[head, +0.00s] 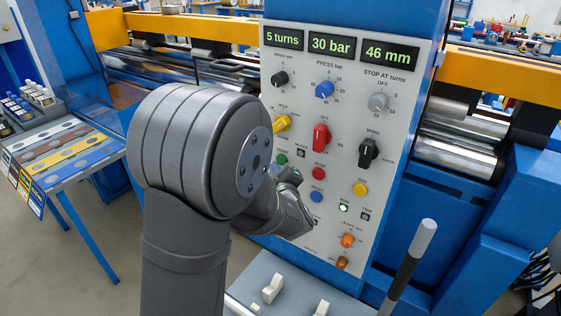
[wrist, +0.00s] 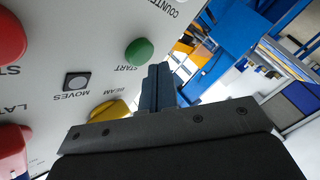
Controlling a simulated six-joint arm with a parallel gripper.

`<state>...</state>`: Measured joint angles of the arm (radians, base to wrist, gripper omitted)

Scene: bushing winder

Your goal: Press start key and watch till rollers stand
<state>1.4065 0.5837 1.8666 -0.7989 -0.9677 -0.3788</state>
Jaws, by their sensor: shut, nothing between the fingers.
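The green START key (wrist: 139,52) is on the grey control panel (head: 335,130); it also shows in the head view (head: 281,160), at the edge of my arm. My gripper (wrist: 158,70) is shut and empty, its tips just beside and below the key in the wrist picture. I cannot tell whether they touch it. A roller (head: 455,150) shows at the right of the panel, another (head: 170,70) at the left. A small lamp (head: 343,208) glows green; the MOVES lamp (wrist: 76,82) is dark.
Displays (head: 332,46) read 5 turns, 30 bar and 46 mm. A red STOP key (head: 319,173), a blue key (head: 316,197) and a yellow BEAM knob (head: 282,123) surround the work spot.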

